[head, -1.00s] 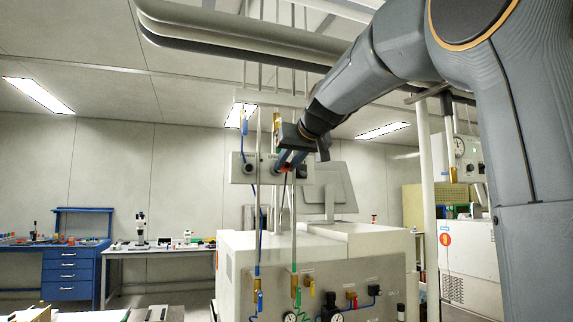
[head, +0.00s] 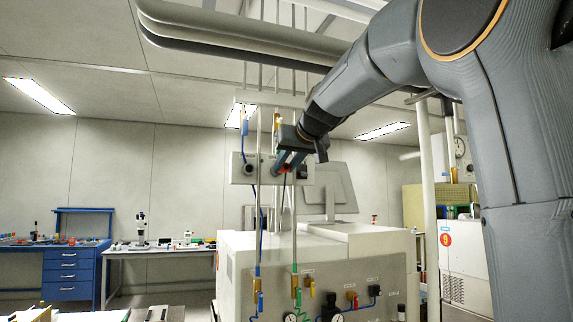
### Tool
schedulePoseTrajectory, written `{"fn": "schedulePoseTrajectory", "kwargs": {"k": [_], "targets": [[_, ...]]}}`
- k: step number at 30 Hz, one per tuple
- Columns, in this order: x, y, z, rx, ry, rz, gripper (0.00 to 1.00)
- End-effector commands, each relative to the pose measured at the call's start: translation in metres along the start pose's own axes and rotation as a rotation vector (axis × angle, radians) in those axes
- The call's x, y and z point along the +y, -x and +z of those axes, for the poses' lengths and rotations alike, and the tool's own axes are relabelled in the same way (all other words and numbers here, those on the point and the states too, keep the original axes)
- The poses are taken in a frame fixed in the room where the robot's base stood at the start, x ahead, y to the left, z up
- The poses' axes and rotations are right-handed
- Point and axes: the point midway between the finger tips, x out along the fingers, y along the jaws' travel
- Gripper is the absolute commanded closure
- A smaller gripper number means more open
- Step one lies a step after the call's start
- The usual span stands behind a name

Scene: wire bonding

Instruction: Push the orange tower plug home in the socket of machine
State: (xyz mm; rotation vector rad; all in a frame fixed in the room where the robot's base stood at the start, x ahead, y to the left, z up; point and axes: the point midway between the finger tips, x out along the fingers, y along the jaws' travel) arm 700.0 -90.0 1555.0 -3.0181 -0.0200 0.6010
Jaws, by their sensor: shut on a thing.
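My gripper (head: 286,162) is in front of the grey socket panel (head: 237,170) above the machine (head: 322,244). One dark round socket (head: 249,169) shows left of the gripper with a blue cable, and another dark fitting (head: 303,171) shows just right of the fingers. The fingers hide the panel behind the plug, so I cannot tell how deep the plug sits.
Thin vertical pipes (head: 259,210) run in front of the panel, close to my gripper. A monitor (head: 333,188) stands right of it on the machine. Valves and gauges (head: 331,300) line the machine's front. A blue bench (head: 75,268) stands far left.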

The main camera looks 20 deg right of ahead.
Motion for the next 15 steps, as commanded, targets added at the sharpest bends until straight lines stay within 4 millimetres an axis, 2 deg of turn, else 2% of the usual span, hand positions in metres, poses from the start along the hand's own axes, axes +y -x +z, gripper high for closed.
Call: {"fn": "schedulePoseTrajectory", "kwargs": {"k": [15], "targets": [[-0.0001,-0.0107,-0.0052,0.001,0.000,0.000,1.00]]}}
